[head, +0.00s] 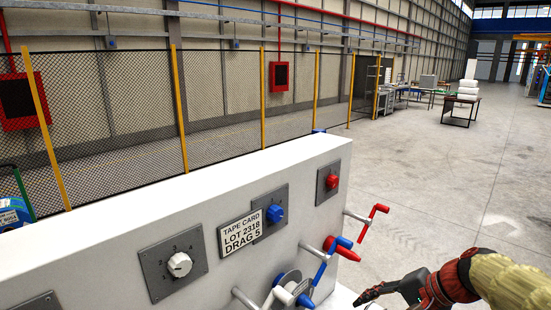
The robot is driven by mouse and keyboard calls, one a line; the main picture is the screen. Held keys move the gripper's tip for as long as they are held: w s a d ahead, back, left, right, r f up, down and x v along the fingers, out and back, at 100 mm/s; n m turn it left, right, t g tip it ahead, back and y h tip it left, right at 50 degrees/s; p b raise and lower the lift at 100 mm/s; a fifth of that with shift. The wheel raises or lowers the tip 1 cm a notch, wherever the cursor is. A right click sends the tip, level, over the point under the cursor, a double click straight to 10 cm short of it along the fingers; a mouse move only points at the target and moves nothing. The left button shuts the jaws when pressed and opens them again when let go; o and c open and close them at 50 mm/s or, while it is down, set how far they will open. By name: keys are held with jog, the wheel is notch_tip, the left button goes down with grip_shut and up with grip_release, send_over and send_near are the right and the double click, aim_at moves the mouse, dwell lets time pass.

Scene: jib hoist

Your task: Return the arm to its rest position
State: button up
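My arm enters at the bottom right, with a red joint and a tan sleeve. My gripper (372,296) is dark and points left, low in the head view. It is near the right end of a white panel (110,228), below the red and blue handles. Its lower part is cut off by the picture's bottom edge, so I cannot tell how far its fingers are apart. I see nothing clearly held in it.
The panel carries a white dial (179,264), a blue knob (275,213), a red knob (332,181) and a tape card (241,231). A red crank (376,218) and a red-and-blue handle (343,246) stick out near my gripper. Open floor (440,175) lies beyond.

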jog(key=s+n+h, duration=0.6)
jog(key=s+n, duration=0.1)
jog(key=s, duration=0.8)
jog(key=s+a+r+n+t, duration=0.1)
jog(key=s+a+r+n, duration=0.1)
jog(key=s+a+r, duration=0.1)
jog(key=shift+s+a+n, duration=0.2)
jog(key=shift+a+n, duration=0.2)
jog(key=shift+a, duration=0.3)
